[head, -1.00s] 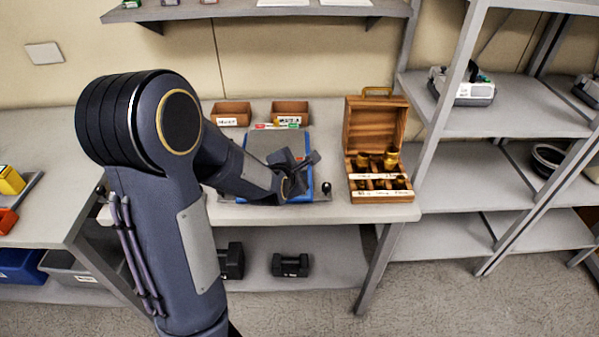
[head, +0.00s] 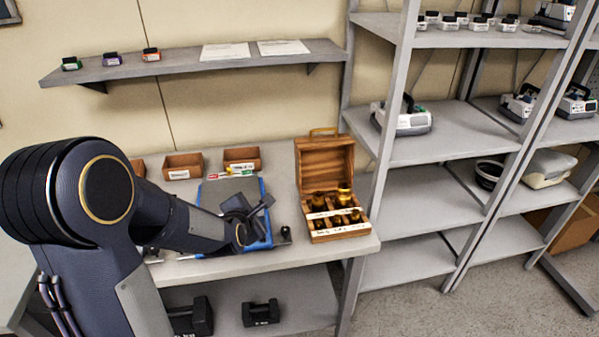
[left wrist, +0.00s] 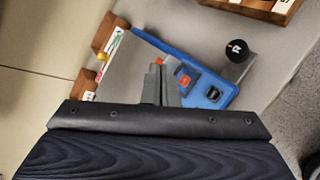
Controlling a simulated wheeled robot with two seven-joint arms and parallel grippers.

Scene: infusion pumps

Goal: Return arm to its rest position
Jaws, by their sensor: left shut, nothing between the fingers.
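My left arm comes in from the left in the head view, and its left gripper (head: 262,205) hangs over a blue-edged device with a grey top (head: 222,187) on the bench. In the left wrist view the gripper (left wrist: 159,66) shows its two fingers together, with nothing between them. The device's blue edge (left wrist: 205,90) lies beyond the fingertips, with a red button and a dark socket. I cannot tell from these frames whether the fingers touch it. My right gripper is not in view.
An open wooden box of brass weights (head: 330,190) stands right of the device. A black knob (head: 285,232) sits between them. Small brown bins (head: 183,166) line the bench's back. A wall shelf (head: 200,60) hangs above; grey racks (head: 430,200) stand at right.

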